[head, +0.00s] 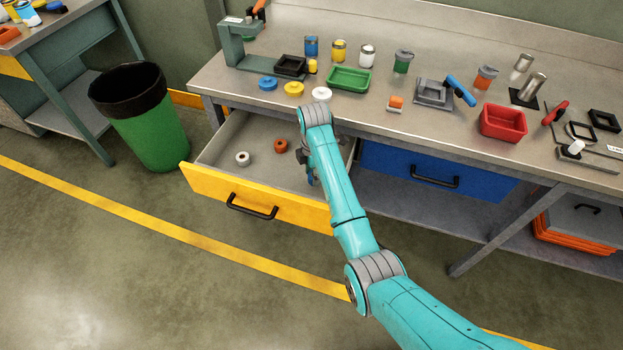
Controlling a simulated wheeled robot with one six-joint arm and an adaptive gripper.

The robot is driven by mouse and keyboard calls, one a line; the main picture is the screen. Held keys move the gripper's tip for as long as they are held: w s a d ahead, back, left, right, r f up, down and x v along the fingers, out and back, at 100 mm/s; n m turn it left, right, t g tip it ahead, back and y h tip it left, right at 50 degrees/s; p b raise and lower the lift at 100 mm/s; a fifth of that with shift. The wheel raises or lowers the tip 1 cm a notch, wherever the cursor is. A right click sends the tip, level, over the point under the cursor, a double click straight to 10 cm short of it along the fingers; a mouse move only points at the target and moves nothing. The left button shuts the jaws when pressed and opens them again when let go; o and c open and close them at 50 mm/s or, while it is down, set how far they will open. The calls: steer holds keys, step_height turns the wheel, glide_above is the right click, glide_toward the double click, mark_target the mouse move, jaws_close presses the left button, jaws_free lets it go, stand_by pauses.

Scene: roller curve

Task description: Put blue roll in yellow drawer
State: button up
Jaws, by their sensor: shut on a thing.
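The yellow drawer (210,190) is pulled open below the bench at the left. A white roll (242,158) and a reddish-brown roll (281,145) lie inside it. My gripper (311,177) points down over the right part of the drawer, mostly hidden behind my own arm. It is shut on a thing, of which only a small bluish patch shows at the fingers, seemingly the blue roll. Its height above the drawer floor cannot be told.
Blue (268,83), yellow (294,89) and white (321,94) discs lie near the bench edge above the drawer. A green tray (349,78) and red bin (503,123) stand on the bench. The blue drawer (400,170) is shut. The drawer's left part has free room.

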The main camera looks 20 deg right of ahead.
steer(key=shift+f, duration=1.85)
steer(key=shift+f, duration=0.1)
steer(key=o, duration=1.1)
